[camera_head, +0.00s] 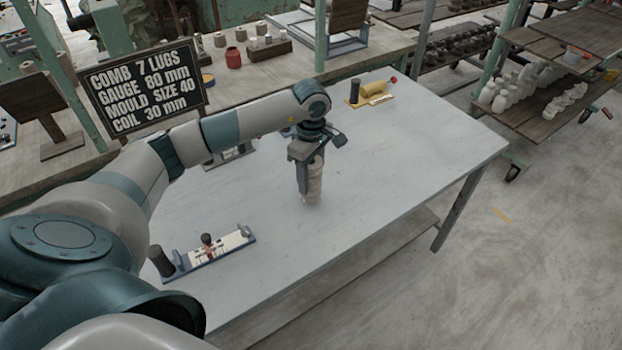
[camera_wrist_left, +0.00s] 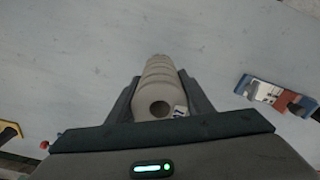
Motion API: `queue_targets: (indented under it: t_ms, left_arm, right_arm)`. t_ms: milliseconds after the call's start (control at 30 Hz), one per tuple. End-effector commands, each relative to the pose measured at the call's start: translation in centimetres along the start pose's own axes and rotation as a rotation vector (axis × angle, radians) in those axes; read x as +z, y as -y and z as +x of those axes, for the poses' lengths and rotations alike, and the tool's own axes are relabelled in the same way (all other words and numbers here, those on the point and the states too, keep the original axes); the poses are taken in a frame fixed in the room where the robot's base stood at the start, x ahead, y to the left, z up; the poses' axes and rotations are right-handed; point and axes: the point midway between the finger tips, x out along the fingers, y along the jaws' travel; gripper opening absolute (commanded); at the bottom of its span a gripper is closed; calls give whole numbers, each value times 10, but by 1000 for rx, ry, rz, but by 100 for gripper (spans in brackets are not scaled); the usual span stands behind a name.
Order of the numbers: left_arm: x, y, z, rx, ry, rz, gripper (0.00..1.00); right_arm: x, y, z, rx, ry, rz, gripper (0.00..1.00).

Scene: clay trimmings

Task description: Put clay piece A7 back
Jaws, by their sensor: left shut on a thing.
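My left gripper (camera_head: 305,165) is over the middle of the grey table, pointing down. It is shut on a pale beige clay piece (camera_head: 314,182), which hangs upright below the fingers. The piece's lower end is at or just above the table top; I cannot tell which. In the left wrist view the clay piece (camera_wrist_left: 160,88) is ribbed and rounded, with a dark round hole in its near end. A small white label (camera_wrist_left: 179,111) with a dark mark sits beside the hole; it is too small to read surely. My right gripper is not in view.
On the table (camera_head: 420,150) a blue fixture with white parts (camera_head: 215,250) lies at front left, and a yellow fixture (camera_head: 374,95) stands at the back. A black sign (camera_head: 143,82) reads comb 7 lugs, gauge 80 mm, mould size 40, coil 30 mm. The table's right half is clear.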

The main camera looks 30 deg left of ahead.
Motion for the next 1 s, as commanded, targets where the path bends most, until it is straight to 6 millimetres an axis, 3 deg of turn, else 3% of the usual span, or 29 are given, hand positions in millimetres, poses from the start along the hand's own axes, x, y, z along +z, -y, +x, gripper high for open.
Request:
queue_targets:
  t_ms: [200, 633, 667, 733, 1000]
  left_arm:
    - [1, 0, 17, 2, 3, 0, 0]
    - [1, -1, 23, 3, 1, 1, 0]
    - [1, 0, 23, 1, 1, 1, 49]
    - [1, 0, 22, 1, 1, 1, 65]
    - [1, 0, 22, 1, 1, 1, 65]
  right_arm:
    - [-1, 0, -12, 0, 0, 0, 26]
    - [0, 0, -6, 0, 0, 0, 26]
    - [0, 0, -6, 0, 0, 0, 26]
    - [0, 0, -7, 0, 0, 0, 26]
    - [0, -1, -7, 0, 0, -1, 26]
